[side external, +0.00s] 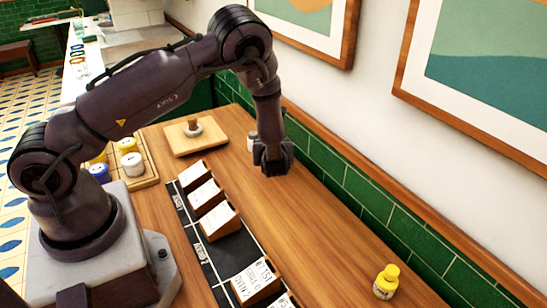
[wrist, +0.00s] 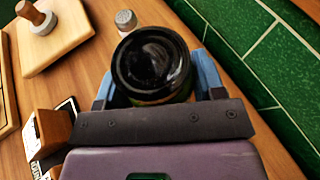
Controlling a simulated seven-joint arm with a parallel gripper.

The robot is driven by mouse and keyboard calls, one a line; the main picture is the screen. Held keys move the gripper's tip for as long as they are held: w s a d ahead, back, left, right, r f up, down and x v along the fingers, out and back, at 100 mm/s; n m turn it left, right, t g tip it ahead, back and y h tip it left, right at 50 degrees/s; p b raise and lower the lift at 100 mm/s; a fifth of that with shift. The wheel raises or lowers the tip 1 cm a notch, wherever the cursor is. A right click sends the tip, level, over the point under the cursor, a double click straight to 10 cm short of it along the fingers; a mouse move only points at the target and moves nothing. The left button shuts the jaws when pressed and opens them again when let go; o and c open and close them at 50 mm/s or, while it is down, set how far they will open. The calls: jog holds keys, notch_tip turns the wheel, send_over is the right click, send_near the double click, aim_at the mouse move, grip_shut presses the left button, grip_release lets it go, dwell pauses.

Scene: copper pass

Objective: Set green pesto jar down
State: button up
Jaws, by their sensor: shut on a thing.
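My gripper (side external: 272,165) is low over the wooden counter near the green tiled wall in the side view. In the wrist view my gripper (wrist: 156,85) has its blue fingers on both sides of a jar with a round, glossy dark lid (wrist: 150,60), and it is shut on it. A thin strip of green-yellow label shows below the lid, so I take this as the green pesto jar. In the side view the jar is hidden by the gripper. I cannot tell whether its base touches the counter.
A small shaker (wrist: 126,20) stands just beyond the jar. A wooden board with a knobbed tool (side external: 193,127) lies left of it. A black strip (side external: 205,262) carries several wooden card holders (side external: 220,222). The counter between is clear.

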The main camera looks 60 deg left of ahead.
jog(key=shift+w+a+f, duration=0.1)
jog(key=shift+w+f, duration=0.1)
jog(key=shift+f, duration=0.1)
jog(key=shift+w+f, duration=0.1)
jog(key=shift+f, duration=1.5)
jog(key=shift+f, duration=0.1)
jog(key=o, duration=1.1)
jog(key=shift+f, duration=0.1)
